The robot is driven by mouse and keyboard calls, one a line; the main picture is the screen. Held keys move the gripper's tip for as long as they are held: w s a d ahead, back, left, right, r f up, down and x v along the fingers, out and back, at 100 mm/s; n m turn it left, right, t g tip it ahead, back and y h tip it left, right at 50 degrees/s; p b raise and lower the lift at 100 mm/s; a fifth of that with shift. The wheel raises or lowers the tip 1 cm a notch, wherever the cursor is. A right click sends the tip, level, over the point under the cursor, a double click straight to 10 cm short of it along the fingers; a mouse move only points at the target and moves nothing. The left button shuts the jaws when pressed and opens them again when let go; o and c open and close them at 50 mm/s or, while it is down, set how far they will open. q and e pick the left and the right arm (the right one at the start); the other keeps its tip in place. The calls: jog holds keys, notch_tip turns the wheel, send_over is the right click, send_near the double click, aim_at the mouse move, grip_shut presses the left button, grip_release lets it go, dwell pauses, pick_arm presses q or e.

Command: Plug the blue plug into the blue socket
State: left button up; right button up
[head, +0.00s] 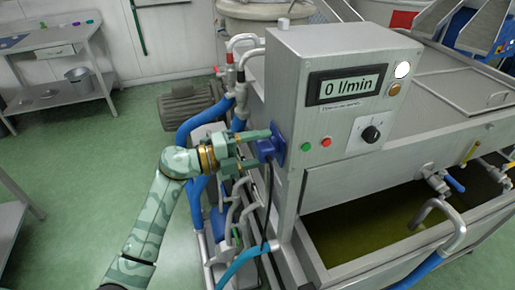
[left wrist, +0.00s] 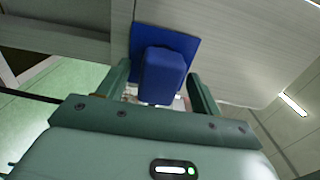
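The blue plug (head: 265,150) sits at the blue socket (head: 279,143) on the left side of the grey control cabinet, and its dark cable hangs down. In the left wrist view the plug (left wrist: 162,76) lies against the square blue socket plate (left wrist: 191,45), with no clear gap between them. How deep its hidden front end sits, I cannot tell. My left gripper (head: 252,150) is open, with one finger on each side of the plug. The left wrist view shows gaps between the plug and both fingers (left wrist: 160,85). My right gripper is in neither view.
The control cabinet (head: 315,165) has a display reading 0 l/min, a knob (head: 372,133) and red and green buttons. Blue hoses (head: 200,118) and pipes run close below my left gripper. A metal tank (head: 400,215) of greenish liquid stands right.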

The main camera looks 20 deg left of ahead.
pick_arm(q)
jog(key=shift+a, duration=0.1)
jog(key=v, duration=1.6)
jog(key=shift+s, duration=0.15)
